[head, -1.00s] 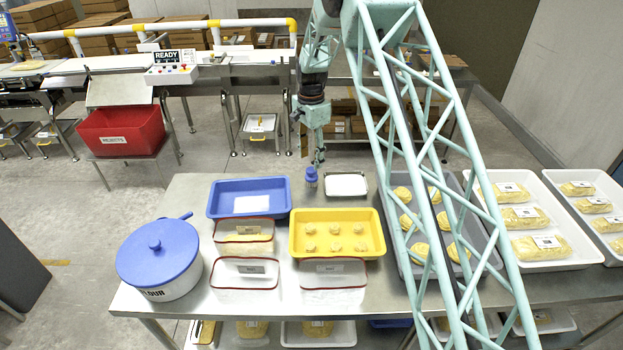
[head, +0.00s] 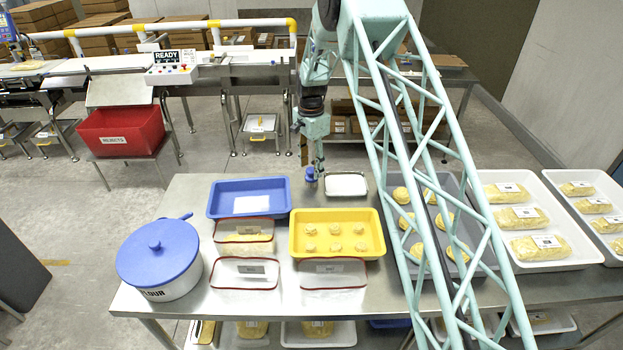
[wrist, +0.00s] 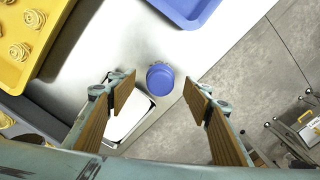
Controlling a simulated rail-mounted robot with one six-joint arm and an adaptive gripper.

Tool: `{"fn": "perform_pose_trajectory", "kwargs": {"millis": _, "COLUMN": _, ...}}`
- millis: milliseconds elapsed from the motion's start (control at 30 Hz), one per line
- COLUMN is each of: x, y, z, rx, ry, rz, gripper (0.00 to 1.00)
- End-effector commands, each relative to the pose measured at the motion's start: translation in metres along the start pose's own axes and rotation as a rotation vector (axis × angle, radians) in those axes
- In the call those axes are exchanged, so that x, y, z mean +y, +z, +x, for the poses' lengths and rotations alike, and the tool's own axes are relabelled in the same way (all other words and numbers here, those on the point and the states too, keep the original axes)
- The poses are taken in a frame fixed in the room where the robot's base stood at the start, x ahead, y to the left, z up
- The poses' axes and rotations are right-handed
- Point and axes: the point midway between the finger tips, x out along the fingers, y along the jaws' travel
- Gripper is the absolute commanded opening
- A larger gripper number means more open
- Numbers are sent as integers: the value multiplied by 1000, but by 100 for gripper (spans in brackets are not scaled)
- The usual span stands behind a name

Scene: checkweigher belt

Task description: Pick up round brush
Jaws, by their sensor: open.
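The round brush (head: 311,177) is a small blue upright piece at the far edge of the steel table. In the wrist view I see its round blue top (wrist: 160,78) from above. My gripper (head: 312,161) is over the brush in the head view, with its jaws apart. In the wrist view the two wood-coloured finger pads stand on either side of the brush top, with clear gaps, and nothing is between them in grip. How far the fingertips are above the brush is hard to tell.
A small white tray (head: 346,184) stands close beside the brush. A blue tray (head: 226,211) and a yellow tray (head: 297,250) with dough pieces are nearby. A lidded flour pot (head: 160,258) is at the left. Bare table lies around the brush; the floor is beyond the edge.

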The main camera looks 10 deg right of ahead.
Motion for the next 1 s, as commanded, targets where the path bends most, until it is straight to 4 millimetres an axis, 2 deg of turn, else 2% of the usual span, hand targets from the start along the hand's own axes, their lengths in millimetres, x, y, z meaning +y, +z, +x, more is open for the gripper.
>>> {"fn": "perform_pose_trajectory", "kwargs": {"millis": 200, "x": 0, "y": 0, "z": 24, "rx": 0, "ry": 1, "rz": 0, "gripper": 46}}
{"fn": "perform_pose_trajectory", "kwargs": {"millis": 400, "x": -1, "y": -1, "z": 35, "rx": 0, "ry": -1, "rz": 0, "gripper": 46}}
{"fn": "perform_pose_trajectory", "kwargs": {"millis": 1000, "x": -1, "y": -1, "z": 37, "rx": 0, "ry": -1, "rz": 0, "gripper": 45}}
